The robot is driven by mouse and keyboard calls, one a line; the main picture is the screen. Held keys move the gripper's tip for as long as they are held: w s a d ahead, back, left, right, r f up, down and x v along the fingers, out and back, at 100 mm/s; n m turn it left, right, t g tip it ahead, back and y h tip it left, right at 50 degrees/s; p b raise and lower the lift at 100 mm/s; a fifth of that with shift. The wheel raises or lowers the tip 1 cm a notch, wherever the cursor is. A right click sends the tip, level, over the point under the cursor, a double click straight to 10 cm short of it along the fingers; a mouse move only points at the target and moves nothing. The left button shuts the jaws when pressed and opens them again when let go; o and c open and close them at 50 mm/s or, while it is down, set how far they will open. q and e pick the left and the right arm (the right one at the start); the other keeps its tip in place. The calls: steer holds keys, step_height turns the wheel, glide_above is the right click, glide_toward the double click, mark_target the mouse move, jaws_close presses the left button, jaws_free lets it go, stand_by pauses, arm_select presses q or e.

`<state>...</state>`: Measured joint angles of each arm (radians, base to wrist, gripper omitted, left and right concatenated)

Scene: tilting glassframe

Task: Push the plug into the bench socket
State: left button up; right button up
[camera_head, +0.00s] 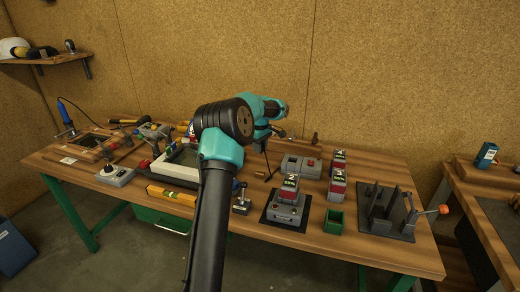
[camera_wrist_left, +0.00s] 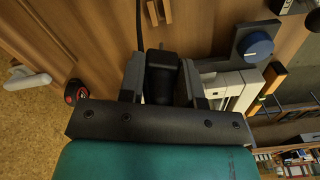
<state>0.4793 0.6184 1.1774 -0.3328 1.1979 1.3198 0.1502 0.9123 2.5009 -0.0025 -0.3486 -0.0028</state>
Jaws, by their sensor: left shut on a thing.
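My left gripper (camera_head: 264,138) is held above the back middle of the bench, partly hidden behind my own arm in the head view. In the left wrist view its two dark fingers (camera_wrist_left: 162,82) are shut on the black plug (camera_wrist_left: 162,70), which sits between them. A thin black cable (camera_wrist_left: 138,22) shows near the plug. My right gripper is not in view.
A yellow level (camera_head: 172,195) and a framed tray (camera_head: 176,165) lie left.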

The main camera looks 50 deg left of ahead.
arm_select(q)
steer(key=shift+r, duration=1.85)
